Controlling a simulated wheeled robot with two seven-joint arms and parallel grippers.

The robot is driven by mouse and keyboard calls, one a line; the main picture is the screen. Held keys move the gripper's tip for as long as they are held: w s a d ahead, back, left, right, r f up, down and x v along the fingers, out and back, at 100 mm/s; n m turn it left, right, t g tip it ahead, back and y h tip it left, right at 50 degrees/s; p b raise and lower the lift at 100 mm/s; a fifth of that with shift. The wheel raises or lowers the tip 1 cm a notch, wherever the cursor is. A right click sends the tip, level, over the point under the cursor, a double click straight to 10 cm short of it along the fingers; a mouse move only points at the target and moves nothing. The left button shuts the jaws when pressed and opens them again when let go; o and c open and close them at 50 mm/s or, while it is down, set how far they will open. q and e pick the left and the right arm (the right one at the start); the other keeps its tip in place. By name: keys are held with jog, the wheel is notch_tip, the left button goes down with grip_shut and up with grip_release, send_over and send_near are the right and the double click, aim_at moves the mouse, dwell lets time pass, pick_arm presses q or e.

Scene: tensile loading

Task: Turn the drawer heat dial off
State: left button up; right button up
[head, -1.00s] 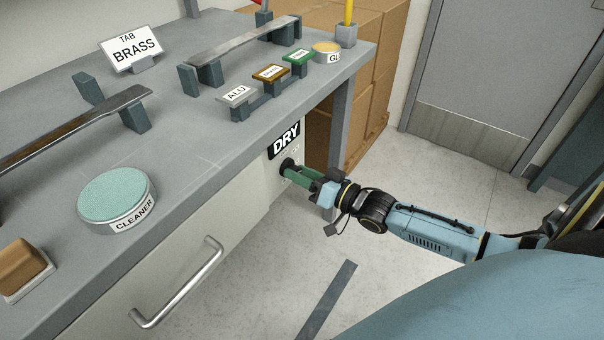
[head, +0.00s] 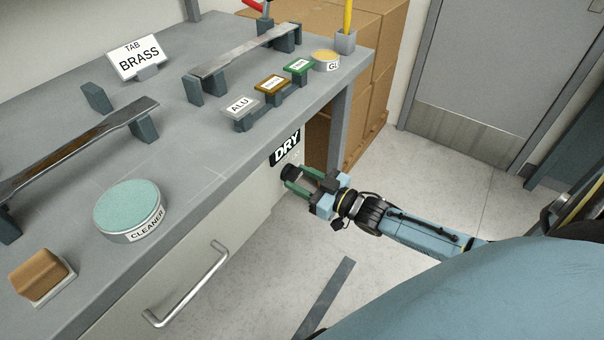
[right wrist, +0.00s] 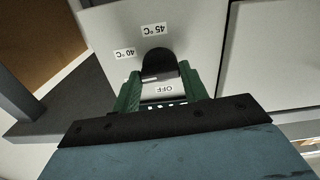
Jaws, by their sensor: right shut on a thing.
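The heat dial is a black knob (head: 289,172) on the pale drawer front, below the DRY sign (head: 285,147). My right gripper (head: 290,179) has its green fingers on either side of the knob and is shut on it. In the right wrist view the dark dial (right wrist: 158,64) sits between the green fingertips (right wrist: 157,80). Labels 45 °C (right wrist: 154,29) and 40 °C (right wrist: 124,54) stand around it, and an OFF label (right wrist: 164,89) shows between the fingers. I cannot make out the dial's pointer. My left gripper is not in view.
The grey bench top (head: 185,180) overhangs the drawer front. The drawer's metal handle (head: 190,290) sticks out at lower left. A bench leg (head: 338,125) stands just right of the dial, with cardboard boxes (head: 375,70) behind. The floor beside my arm is mostly clear.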

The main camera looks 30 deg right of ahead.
jog(key=n+p, duration=0.1)
jog(key=n, duration=0.3)
jog(key=shift+n+p, duration=0.3)
jog(key=shift+n, duration=0.9)
jog(key=n, duration=0.2)
jog(key=shift+n+p, duration=0.35)
jog(key=shift+n, duration=0.05)
jog(key=n, duration=0.2)
jog(key=shift+n, duration=0.3)
jog(key=n, duration=0.2)
jog(key=shift+n, duration=1.2)
jog(key=shift+n+b, duration=0.3)
jog(key=shift+n, duration=0.1)
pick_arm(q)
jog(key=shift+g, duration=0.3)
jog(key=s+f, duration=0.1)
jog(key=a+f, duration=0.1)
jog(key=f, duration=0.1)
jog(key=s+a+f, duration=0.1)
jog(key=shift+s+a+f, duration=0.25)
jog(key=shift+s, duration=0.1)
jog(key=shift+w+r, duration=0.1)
